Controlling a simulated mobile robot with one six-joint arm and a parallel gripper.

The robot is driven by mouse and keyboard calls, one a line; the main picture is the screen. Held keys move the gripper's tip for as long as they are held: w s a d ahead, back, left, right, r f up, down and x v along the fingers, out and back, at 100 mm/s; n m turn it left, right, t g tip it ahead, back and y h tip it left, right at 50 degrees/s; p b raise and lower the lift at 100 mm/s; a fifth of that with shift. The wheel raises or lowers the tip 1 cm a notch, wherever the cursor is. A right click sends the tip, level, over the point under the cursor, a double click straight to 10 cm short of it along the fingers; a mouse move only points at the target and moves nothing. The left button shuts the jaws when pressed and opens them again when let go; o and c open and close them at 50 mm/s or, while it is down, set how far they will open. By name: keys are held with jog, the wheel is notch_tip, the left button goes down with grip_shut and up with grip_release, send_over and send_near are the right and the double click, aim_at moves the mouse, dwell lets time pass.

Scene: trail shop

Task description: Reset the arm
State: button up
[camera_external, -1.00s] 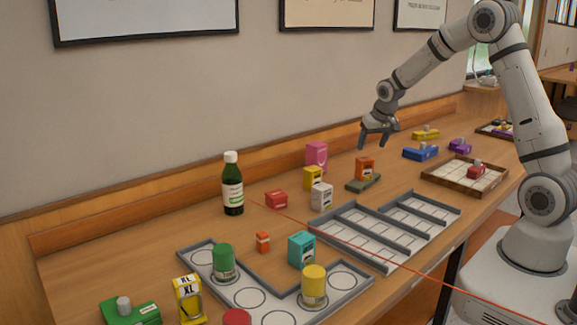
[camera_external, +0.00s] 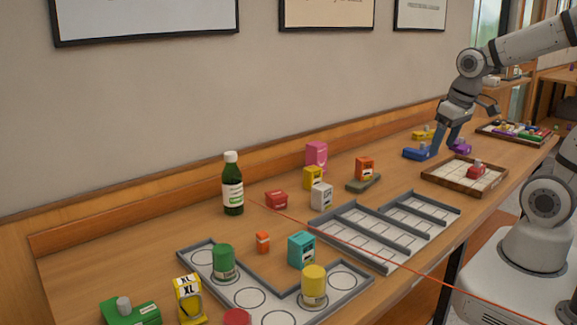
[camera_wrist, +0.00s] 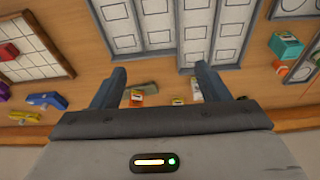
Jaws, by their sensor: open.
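My arm reaches in from the right in the external view. My gripper (camera_external: 446,138) hangs over the far right part of the table, in front of the blue block (camera_external: 417,153) and the purple block (camera_external: 461,146) as pictured. In the wrist view my gripper (camera_wrist: 160,82) has its two dark fingers spread wide apart. It is open and nothing sits between the fingers in its grip. An orange box (camera_wrist: 137,97) shows on the table below, near the left finger.
A wooden grid tray (camera_external: 432,180) holds a red block (camera_external: 476,172). The grey divided tray (camera_external: 314,223) and the grey circle-marked tray (camera_external: 352,292) lie nearer. A green bottle (camera_external: 232,190) stands upright at the back. The air above the table's left half is clear.

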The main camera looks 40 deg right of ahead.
jog(key=s, duration=0.3)
jog(key=shift+a+f, duration=0.25)
jog(key=shift+a, duration=0.1)
